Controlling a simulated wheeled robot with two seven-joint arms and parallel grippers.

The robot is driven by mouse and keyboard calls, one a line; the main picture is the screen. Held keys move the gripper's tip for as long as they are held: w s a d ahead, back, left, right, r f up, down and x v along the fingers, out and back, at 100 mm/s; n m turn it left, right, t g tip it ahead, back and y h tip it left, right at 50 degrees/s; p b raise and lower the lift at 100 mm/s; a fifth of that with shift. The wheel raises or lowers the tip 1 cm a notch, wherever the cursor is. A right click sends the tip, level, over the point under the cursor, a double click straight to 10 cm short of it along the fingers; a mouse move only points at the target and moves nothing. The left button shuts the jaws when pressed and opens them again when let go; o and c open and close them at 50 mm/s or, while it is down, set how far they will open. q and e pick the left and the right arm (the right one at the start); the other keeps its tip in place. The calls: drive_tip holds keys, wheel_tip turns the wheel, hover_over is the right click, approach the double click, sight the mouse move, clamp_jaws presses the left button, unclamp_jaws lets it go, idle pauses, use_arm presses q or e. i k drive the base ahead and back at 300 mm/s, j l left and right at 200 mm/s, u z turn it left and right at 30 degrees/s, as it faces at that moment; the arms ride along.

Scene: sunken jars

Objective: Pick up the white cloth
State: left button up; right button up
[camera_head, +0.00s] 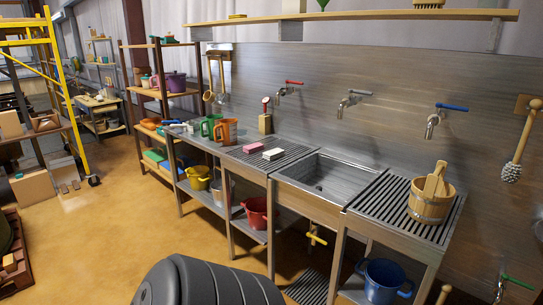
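I cannot make out a white cloth for certain. A small white block-like thing (273,154) lies on the ribbed drainboard left of the sink, beside a pink block (251,149); I cannot tell whether it is cloth. Pale small things (176,127) lie at the far left end of the counter, too small to identify. Neither of my grippers is in view.
The steel sink (325,178) appears empty. A wooden bucket (430,203) stands on the right drainboard. Green (210,125) and orange mugs (228,131) stand farther left. A red bucket (257,212) is below. Open floor (110,225) lies left.

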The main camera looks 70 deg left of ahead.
sight(273, 154)
drive_tip(key=u, duration=2.3)
drive_tip(key=i+j+z, duration=0.15)
drive_tip(key=i, duration=0.3)
